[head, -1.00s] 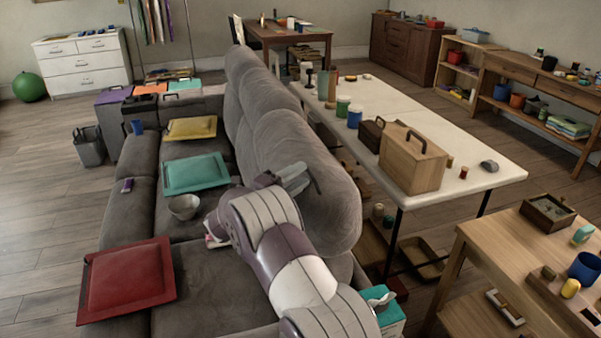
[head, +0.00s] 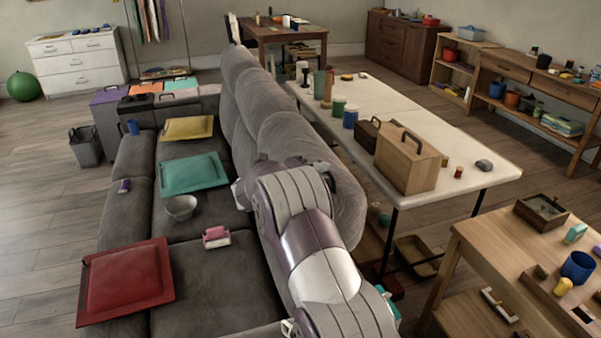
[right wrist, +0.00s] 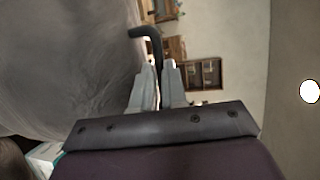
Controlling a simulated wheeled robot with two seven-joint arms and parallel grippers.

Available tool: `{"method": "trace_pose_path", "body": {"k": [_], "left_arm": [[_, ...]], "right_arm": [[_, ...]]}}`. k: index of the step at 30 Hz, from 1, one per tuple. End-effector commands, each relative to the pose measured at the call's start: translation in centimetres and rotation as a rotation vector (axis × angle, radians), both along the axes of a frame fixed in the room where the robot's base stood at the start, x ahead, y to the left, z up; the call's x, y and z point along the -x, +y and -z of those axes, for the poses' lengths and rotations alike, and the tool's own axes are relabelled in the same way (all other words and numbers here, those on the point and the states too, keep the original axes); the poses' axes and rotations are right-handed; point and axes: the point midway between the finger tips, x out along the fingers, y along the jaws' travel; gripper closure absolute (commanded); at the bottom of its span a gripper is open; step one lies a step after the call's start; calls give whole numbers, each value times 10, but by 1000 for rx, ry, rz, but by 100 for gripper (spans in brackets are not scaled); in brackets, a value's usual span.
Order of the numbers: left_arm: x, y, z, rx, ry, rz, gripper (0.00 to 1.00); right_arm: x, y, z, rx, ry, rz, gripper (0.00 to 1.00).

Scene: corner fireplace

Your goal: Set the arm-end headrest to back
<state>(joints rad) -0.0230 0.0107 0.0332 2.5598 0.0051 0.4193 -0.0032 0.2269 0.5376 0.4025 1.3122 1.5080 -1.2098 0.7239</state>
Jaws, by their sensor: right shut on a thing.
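The arm-end headrest (head: 347,212) is the near grey cushion on top of the sofa back. My right wrist and forearm cover much of it in the head view, so its exact tilt is hard to judge. A black bent lever (right wrist: 153,42) rises between the fingers of my right gripper (right wrist: 158,80) in the right wrist view, and the fingers are shut on it. In the head view the lever (head: 330,181) shows as a small dark piece beside my wrist. Grey headrest fabric fills the left of the wrist view. My left gripper is not in view.
The white table (head: 455,150) with a wooden box (head: 405,165) stands close behind the sofa back. A red cushion (head: 125,282), a bowl (head: 181,207) and a pink object (head: 216,237) lie on the seats. A wooden table (head: 480,240) is at the right.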

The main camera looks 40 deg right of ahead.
Motion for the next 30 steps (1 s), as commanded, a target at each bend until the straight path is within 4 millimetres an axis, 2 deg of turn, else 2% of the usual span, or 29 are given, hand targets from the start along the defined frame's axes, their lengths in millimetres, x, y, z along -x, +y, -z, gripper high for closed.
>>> {"method": "trace_pose_path", "body": {"k": [3,6,16,17,18,19,30], "left_arm": [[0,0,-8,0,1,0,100],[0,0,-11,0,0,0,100],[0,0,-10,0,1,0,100],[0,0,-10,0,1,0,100],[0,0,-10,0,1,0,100],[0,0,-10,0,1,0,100],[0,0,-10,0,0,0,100]], "right_arm": [[9,-23,2,-86,-22,4,100],[12,-33,5,-129,-35,3,100],[13,-37,9,-145,-39,3,100],[13,-37,10,-145,-39,3,81],[13,-36,9,-145,-39,3,68],[13,-36,9,-144,-39,3,62],[12,-36,6,-140,-42,0,62]]}}
